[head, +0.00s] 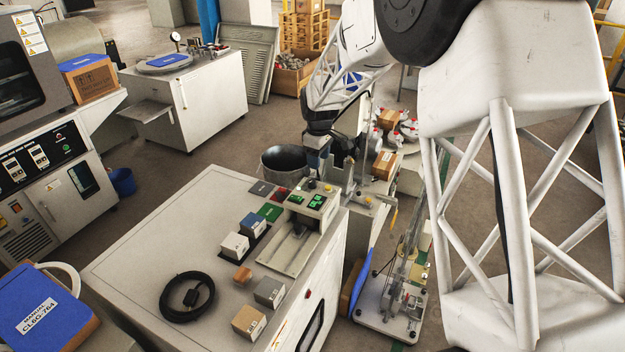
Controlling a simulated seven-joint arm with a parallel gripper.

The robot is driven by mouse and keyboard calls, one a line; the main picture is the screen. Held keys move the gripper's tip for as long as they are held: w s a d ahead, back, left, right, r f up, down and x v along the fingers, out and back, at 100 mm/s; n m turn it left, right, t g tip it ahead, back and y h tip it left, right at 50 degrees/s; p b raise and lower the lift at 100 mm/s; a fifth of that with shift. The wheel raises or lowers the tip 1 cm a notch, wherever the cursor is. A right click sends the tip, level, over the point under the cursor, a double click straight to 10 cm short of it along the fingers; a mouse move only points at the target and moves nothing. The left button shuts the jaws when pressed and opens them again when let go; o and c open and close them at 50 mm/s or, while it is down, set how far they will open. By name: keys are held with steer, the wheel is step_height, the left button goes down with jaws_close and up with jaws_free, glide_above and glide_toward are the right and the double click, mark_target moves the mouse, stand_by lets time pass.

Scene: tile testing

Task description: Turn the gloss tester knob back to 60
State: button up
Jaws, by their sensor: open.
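A grey bench instrument with lit green displays (307,201), which looks like the gloss tester, stands at the back right of the white cabinet top. Small yellow and dark parts show on its upper face, but I cannot make out which is the knob or what it points to. My arm reaches from the right foreground to beyond the cabinet. My gripper (341,174) is small in view, behind the instrument and near its upper right edge. It is open and apart from the knob as far as I can tell; its fingertips are hard to make out.
On the cabinet top (150,240) lie a coiled black cable (187,296), several small blocks and coloured tiles. A dark round bucket (284,160) stands behind the cabinet. A blue manual (45,308) lies at the lower left. The cabinet's left part is clear.

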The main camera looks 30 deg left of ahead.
mark_target(312, 181)
steer(key=shift+a+f, duration=0.75)
steer(key=shift+a, duration=0.35)
steer(key=shift+f, duration=3.9)
steer(key=c, duration=0.9)
